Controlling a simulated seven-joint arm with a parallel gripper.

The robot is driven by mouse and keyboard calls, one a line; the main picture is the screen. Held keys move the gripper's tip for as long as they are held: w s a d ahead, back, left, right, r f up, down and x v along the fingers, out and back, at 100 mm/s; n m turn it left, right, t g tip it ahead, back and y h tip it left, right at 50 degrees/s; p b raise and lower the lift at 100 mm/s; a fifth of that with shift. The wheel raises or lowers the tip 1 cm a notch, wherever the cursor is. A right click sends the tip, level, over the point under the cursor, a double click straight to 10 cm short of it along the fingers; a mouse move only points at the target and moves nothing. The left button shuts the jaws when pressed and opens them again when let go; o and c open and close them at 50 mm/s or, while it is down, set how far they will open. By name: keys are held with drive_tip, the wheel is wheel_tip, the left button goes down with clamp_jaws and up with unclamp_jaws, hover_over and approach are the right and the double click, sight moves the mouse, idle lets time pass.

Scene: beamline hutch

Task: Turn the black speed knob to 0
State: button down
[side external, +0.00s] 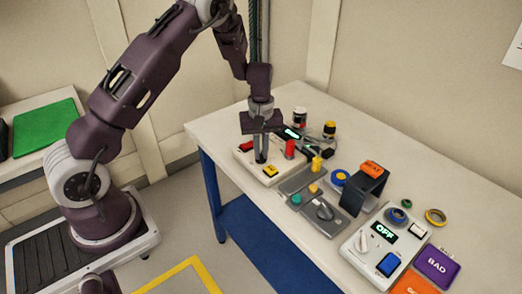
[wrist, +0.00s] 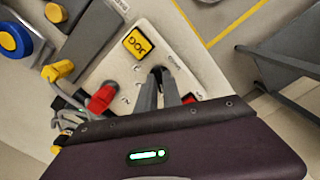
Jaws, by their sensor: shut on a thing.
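The white control panel (side external: 258,172) stands at the far left of the table, and it also shows in the wrist view (wrist: 193,55). It carries a yellow JOG button (wrist: 138,43). My gripper (side external: 260,160) points straight down onto the panel, and its fingertips (wrist: 163,73) are nearly together at the dial marks beside the JOG button. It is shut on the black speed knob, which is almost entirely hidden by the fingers. The knob's pointer and its setting cannot be read. Some small print and dial marks show around the fingertips.
A red knob-like part (wrist: 101,99) stands close beside my fingers. Grey plates with a yellow piece (side external: 317,163) and a teal button (side external: 296,199) lie to the right. A black stand (side external: 362,190) and a white box with an OFF display (side external: 385,240) are further right.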

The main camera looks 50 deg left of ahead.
sight(261, 154)
drive_tip(key=c, duration=1.5)
unclamp_jaws()
wheel_tip(261, 154, up, 7)
drive_tip(key=shift+r, duration=0.1)
drive_tip(key=s+d+r+m+t, duration=0.1)
drive_tip(key=s+d+r+m, duration=0.15)
drive_tip(key=r, duration=0.35)
drive_tip(key=s+d+r+m+t+h, duration=0.1)
drive_tip(key=s+d+r, duration=0.2)
drive_tip(key=s+r, duration=0.15)
drive_tip(key=s+d+r+m+t, duration=0.1)
drive_tip(key=s+d+r+m, duration=0.15)
drive_tip(key=r, duration=0.35)
drive_tip(key=s+d+r+m+t, duration=0.1)
drive_tip(key=s+d+m, duration=0.1)
drive_tip(key=s, duration=0.7)
drive_tip(key=s+d+r+m+t+y, duration=0.1)
drive_tip(key=s+m, duration=0.3)
drive_tip(key=s, duration=0.5)
drive_tip(key=shift+s+d+r+t, duration=0.2)
drive_tip(key=shift+d+r+t, duration=0.1)
drive_tip(key=shift+d+r, duration=0.25)
